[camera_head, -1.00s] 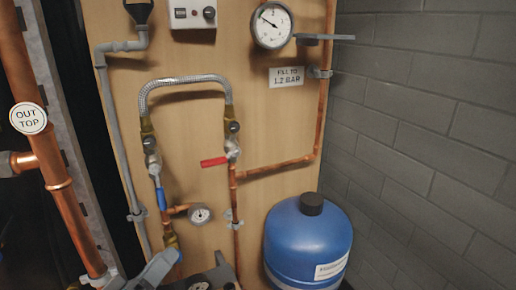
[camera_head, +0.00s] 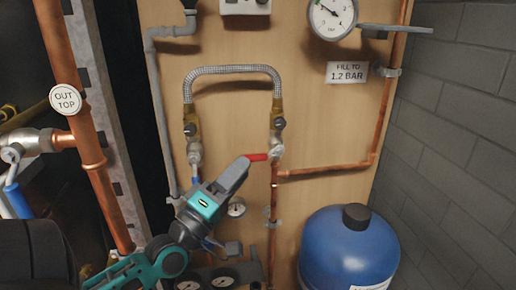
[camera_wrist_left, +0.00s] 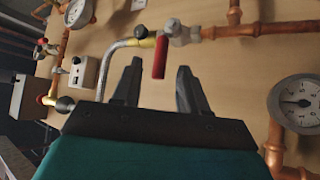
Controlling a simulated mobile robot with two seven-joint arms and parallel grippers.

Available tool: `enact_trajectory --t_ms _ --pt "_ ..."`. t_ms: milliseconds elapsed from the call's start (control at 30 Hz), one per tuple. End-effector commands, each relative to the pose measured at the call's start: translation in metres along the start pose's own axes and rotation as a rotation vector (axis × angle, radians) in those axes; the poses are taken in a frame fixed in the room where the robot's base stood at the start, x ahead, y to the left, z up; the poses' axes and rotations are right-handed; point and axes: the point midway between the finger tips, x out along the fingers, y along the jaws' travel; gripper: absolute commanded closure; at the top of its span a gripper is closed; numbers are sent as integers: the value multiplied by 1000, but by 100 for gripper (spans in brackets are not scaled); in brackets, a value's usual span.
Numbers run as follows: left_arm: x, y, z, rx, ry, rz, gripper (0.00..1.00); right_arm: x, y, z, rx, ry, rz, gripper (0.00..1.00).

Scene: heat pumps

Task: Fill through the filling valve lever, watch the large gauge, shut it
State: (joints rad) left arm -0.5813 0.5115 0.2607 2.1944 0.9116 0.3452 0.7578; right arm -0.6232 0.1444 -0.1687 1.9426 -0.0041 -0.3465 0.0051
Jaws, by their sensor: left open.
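The red filling valve lever (camera_head: 257,157) points left from its valve on the right leg of the braided hose loop (camera_head: 232,70). My left gripper (camera_head: 240,170) is just below and left of the lever in the head view. In the left wrist view the red lever (camera_wrist_left: 160,57) lies just beyond and between the open fingers (camera_wrist_left: 155,88), and I cannot tell whether they touch it. The large gauge (camera_head: 332,13) at the top shows a dark needle pointing to the upper left. My right gripper is not in view.
A blue tank (camera_head: 348,250) stands at the lower right by a grey block wall (camera_head: 455,130). Copper pipes (camera_head: 330,169) and a small gauge (camera_head: 236,208) are close to my left arm.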

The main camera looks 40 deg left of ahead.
Motion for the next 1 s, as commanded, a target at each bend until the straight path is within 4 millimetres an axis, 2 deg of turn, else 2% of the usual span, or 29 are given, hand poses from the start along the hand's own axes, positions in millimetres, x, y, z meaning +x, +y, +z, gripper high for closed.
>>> enact_trajectory --t_ms 200,400,600,867,1000 --pt "34 2 -1 -1 3 2 57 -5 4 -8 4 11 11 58" --pt "56 1 -1 0 2 0 57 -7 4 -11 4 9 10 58" --pt "66 0 0 1 0 -1 57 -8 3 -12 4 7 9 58" --pt "67 0 0 1 -1 -2 57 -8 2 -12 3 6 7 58" --pt "67 0 0 1 -1 -1 68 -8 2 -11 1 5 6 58"
